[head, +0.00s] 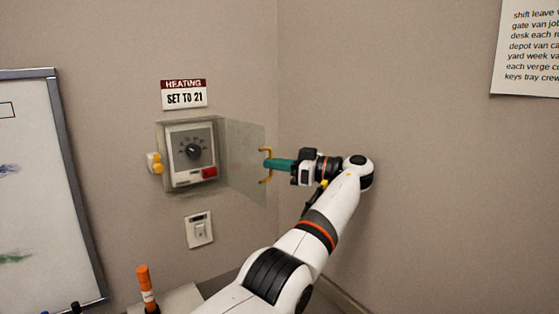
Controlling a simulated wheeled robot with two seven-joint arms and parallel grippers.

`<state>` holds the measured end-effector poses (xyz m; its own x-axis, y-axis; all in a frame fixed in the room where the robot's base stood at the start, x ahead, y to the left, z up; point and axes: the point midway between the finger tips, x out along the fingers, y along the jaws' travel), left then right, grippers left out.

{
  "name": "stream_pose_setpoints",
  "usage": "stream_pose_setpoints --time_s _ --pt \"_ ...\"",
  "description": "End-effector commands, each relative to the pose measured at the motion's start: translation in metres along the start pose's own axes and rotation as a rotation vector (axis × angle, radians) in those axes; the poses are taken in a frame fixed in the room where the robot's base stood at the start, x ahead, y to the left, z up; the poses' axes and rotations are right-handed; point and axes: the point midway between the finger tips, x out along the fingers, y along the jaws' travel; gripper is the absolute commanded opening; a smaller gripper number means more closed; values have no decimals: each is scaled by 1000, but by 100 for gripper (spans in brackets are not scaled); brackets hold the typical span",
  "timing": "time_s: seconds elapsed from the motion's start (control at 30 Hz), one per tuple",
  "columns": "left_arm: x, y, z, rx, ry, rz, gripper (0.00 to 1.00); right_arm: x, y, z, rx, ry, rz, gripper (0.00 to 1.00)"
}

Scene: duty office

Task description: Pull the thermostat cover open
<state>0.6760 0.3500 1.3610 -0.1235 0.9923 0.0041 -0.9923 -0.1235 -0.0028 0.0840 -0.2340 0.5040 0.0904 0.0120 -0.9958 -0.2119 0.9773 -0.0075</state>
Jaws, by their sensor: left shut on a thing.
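The thermostat (191,151) is a pale unit with a dark round dial and a red part, set in a clear-sided box on the wall. Its clear cover (242,150) stands swung open, out from the right side of the box. A yellow handle (264,180) is on the cover's free edge. My left gripper (272,165), with teal fingers, is shut on this handle; the fingers hide its middle. A yellow catch (156,163) is at the left of the box. My right gripper is not in view.
A label reading "HEATING SET TO 21" (184,95) is above the box, and a light switch (199,230) is below it. A whiteboard (38,180) is at the left. An orange marker (146,285) stands at the bottom.

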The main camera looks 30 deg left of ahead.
Motion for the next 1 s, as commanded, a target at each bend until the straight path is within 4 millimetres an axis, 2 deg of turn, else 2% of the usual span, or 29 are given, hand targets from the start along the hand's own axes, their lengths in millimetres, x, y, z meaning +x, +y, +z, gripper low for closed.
stream_pose_setpoints --time_s 0.03,0.5,0.53,0.63,1.0 --pt "4 0 3 -2 -2 7 0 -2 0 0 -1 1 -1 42" --pt "4 0 3 -2 -4 12 0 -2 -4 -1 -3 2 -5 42" --pt "4 0 3 -2 -4 12 12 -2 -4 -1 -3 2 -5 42" --pt "4 0 2 -2 -3 11 29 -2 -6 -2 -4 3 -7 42" --pt "1 0 5 -2 -2 8 30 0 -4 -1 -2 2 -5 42"
